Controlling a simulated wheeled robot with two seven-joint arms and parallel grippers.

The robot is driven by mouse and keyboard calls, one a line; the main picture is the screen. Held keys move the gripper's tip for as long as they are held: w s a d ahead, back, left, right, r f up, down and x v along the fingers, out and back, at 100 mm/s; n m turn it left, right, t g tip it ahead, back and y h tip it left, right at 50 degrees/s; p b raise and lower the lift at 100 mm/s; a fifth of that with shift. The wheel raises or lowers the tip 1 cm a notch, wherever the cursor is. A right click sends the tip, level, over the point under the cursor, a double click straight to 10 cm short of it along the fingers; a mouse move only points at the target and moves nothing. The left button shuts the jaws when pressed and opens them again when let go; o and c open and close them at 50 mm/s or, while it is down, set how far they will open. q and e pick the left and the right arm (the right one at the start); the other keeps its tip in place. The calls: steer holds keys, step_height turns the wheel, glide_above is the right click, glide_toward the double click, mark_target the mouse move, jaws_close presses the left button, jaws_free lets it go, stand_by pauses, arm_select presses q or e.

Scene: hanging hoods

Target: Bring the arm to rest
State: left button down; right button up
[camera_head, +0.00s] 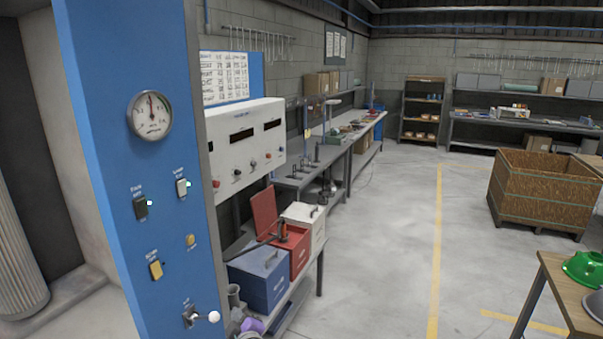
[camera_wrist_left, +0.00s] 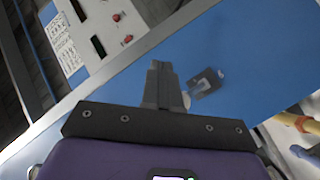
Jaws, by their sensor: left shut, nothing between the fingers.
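My left gripper (camera_wrist_left: 158,68) shows in the left wrist view. Its dark fingers are shut together with nothing between them, in front of a blue panel (camera_wrist_left: 245,45). A small dark switch plate (camera_wrist_left: 205,82) shows just right of the fingers. I cannot tell whether the fingers touch the panel. In the head view the blue panel (camera_head: 120,100) stands close at the left. It carries a round gauge (camera_head: 150,115), several switches and a lever with a white knob (camera_head: 213,317). I cannot clearly make out the left gripper in the head view. My right gripper is not in view.
A white console (camera_head: 245,140) and a long workbench (camera_head: 330,150) run behind the panel. Blue (camera_head: 258,280), red and white boxes sit on a low bench. A brown crate (camera_head: 540,190) and a table with a green bowl (camera_head: 585,268) are at right. The middle floor is clear.

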arm_select(q)
steer(key=s+d+f+m+g+h+b, duration=0.15)
steer(key=s+f+m+g+h, duration=0.35)
steer(key=f, duration=0.7)
steer(key=s+d+f+m+h+b, duration=0.15)
steer(key=s+f, duration=0.45)
steer(key=f, duration=0.7)
steer(key=s+d+f+m+g+h, duration=0.1)
steer(key=s+f+g, duration=0.2)
steer(key=s, duration=0.5)
steer(key=s+d+f+m+g+h+b, duration=0.1)
steer(key=s+d+f+m+g+h, duration=0.1)
steer(key=s+f, duration=0.3)
steer(key=s+d+f+m+g+h+b, duration=0.1)
steer(key=s+f+m+g, duration=0.1)
steer(key=s, duration=1)
step_height(320, 180, down, 2)
steer(key=shift+d+f+g+h, duration=0.1)
steer(key=shift+d+g+h, duration=0.3)
steer(key=shift+g, duration=0.5)
steer(key=shift+m, duration=0.25)
